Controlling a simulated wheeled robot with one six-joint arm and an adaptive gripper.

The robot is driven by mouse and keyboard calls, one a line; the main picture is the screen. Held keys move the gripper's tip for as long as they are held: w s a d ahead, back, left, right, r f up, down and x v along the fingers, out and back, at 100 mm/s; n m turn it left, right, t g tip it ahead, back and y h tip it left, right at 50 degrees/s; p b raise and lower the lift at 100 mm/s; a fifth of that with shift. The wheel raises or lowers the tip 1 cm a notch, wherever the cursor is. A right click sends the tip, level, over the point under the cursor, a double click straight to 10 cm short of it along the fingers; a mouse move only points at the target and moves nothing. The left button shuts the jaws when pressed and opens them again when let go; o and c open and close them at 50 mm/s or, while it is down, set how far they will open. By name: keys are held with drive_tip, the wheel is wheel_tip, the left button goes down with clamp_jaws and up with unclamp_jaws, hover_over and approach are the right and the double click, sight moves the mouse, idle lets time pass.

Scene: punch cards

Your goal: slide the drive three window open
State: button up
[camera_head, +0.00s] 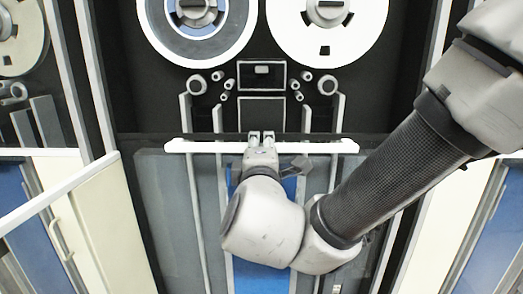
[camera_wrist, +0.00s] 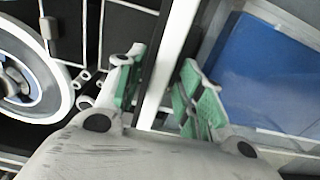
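The drive window is a grey translucent pane (camera_head: 163,200) in the middle tape drive in the head view. It sits low, below the two reels, with a long white handle bar (camera_head: 210,147) along its top edge. My gripper (camera_head: 261,140) is at the middle of that bar. In the wrist view, the two green-padded fingers of my gripper (camera_wrist: 158,92) are apart on either side of the white bar (camera_wrist: 178,50). Narrow gaps seem to show beside the bar, so the gripper looks open around it. The lower finger is hidden in the head view.
Tape reels (camera_head: 290,40) and (camera_head: 159,30) are above the bar, with small rollers (camera_head: 327,85) below them. A neighbouring drive's white bar (camera_head: 60,194) slopes at the left. A blue panel (camera_head: 258,275) shows behind the pane. White cabinet frames flank the drive.

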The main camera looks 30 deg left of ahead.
drive_tip(key=v, duration=1.2)
